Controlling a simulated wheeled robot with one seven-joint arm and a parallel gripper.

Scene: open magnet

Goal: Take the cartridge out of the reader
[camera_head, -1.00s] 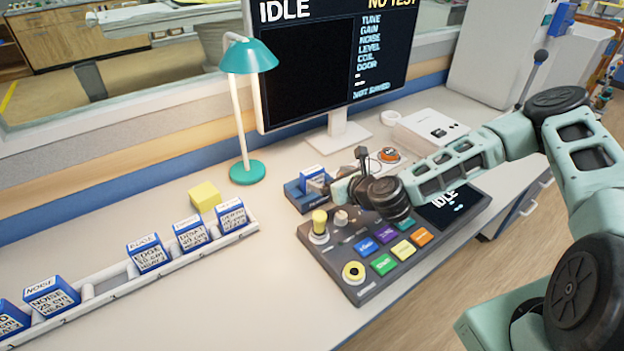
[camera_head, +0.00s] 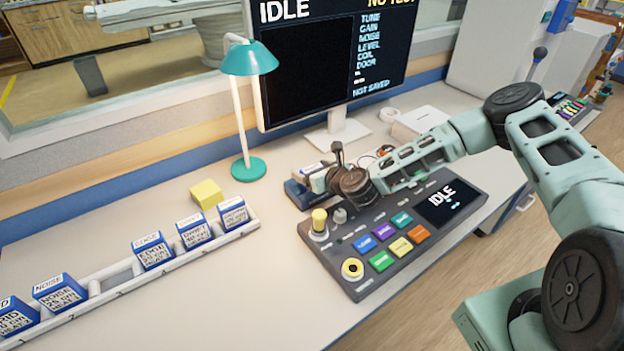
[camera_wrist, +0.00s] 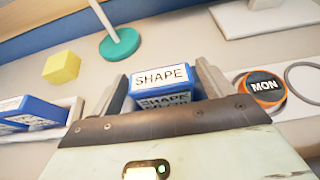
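The cartridge labelled SHAPE (camera_wrist: 163,78) is blue and white and stands between my gripper's two fingers in the wrist view. In the head view its top (camera_head: 309,169) shows just left of my gripper (camera_head: 322,181), which hides part of it. The reader is a dark blue holder (camera_head: 296,194) behind the control panel, and the cartridge stands in it. My gripper (camera_wrist: 163,85) also shows in the wrist view, with a finger on each side of the cartridge and narrow gaps beside it. It looks open. The cartridge's lower part is hidden.
A white rack (camera_head: 112,281) with several cartridges lies at the left. A yellow block (camera_head: 206,194) and a teal lamp (camera_head: 248,168) stand behind it. The button panel (camera_head: 385,243) is in front of the reader. The monitor (camera_head: 330,60) stands behind.

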